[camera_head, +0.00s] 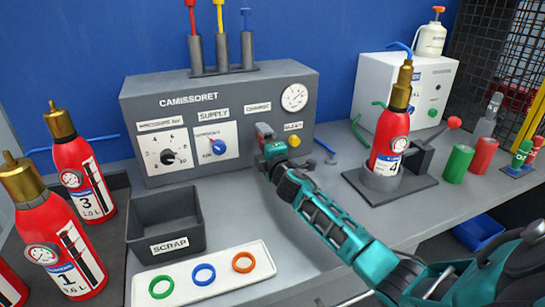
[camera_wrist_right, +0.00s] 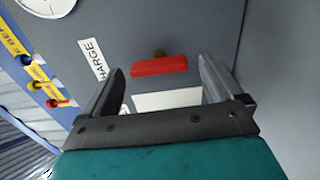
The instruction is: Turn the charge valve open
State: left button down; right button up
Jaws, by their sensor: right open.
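The charge valve shows in the right wrist view as a red bar handle (camera_wrist_right: 159,66) on a small brass stem, on the grey panel beside the CHARGE label (camera_wrist_right: 92,60). My right gripper (camera_wrist_right: 160,88) is open, with one finger on each side of the handle in the picture and a visible gap to both. The handle's long side runs across the gap between the fingers. In the head view my right gripper (camera_head: 266,143) is at the front of the grey charging station (camera_head: 230,88) and mostly hides the valve. My left gripper is not in view.
A supply knob (camera_head: 218,147), a pressure knob (camera_head: 168,157), a yellow button (camera_head: 295,141) and a gauge (camera_head: 294,97) are on the same panel. Extinguisher 4 (camera_head: 390,140) stands in a holder right of my arm. A scrap bin (camera_head: 166,222) and ring tray (camera_head: 250,283) are at front left.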

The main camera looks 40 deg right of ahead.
jog(key=v, duration=1.2)
jog(key=shift+p, duration=0.3)
jog(key=shift+a, duration=0.1)
